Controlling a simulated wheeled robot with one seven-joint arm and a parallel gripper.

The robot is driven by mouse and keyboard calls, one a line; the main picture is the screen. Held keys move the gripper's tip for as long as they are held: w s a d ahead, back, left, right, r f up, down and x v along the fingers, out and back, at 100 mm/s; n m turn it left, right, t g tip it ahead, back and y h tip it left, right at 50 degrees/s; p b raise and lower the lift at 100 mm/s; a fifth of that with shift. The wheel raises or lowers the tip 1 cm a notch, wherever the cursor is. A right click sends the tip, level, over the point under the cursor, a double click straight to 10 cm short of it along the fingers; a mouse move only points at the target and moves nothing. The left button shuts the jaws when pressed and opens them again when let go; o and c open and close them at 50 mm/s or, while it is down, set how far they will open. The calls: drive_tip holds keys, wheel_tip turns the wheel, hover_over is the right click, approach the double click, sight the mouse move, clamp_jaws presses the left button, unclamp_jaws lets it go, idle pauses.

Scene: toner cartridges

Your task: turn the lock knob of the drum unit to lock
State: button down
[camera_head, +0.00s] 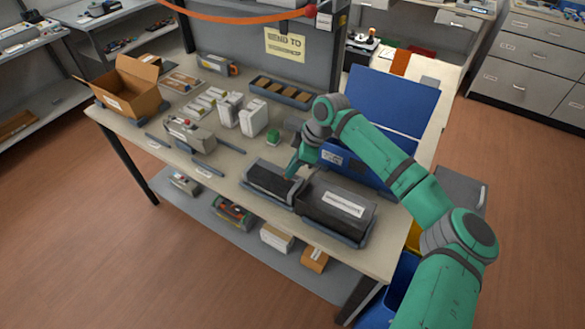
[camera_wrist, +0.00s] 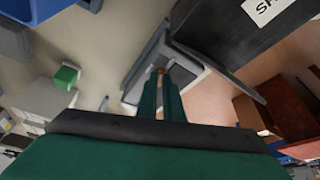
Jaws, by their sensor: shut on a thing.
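My gripper (camera_head: 290,175) reaches down over the front of the workbench. The knob sits by a grey tray-like frame (camera_wrist: 134,88). In the head view a dark unit in a grey tray (camera_head: 268,181), which looks like the drum unit, lies beside my gripper; the knob is too small to make out there.
A large black box with a white label (camera_head: 338,205) stands close to the right of my gripper. Behind are a blue bin (camera_head: 395,100) and a small green object (camera_head: 273,137). White boxes (camera_head: 252,117) and an open cardboard box (camera_head: 130,85) stand further left.

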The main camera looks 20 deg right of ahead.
drive_tip(key=m, duration=0.1)
drive_tip(key=m+t, duration=0.1)
drive_tip(key=m, duration=0.1)
drive_tip(key=shift+s+a+h, duration=0.15)
drive_tip(key=shift+a+h, duration=0.15)
drive_tip(key=shift+a, duration=0.1)
drive_tip(key=shift+s+d+m+t+h, duration=0.1)
drive_tip(key=shift+d+m+t+h, duration=0.15)
drive_tip(key=shift+m, duration=0.85)
drive_tip(key=c, duration=1.9)
unclamp_jaws()
drive_tip(key=shift+a, duration=0.1)
drive_tip(key=v, duration=1.1)
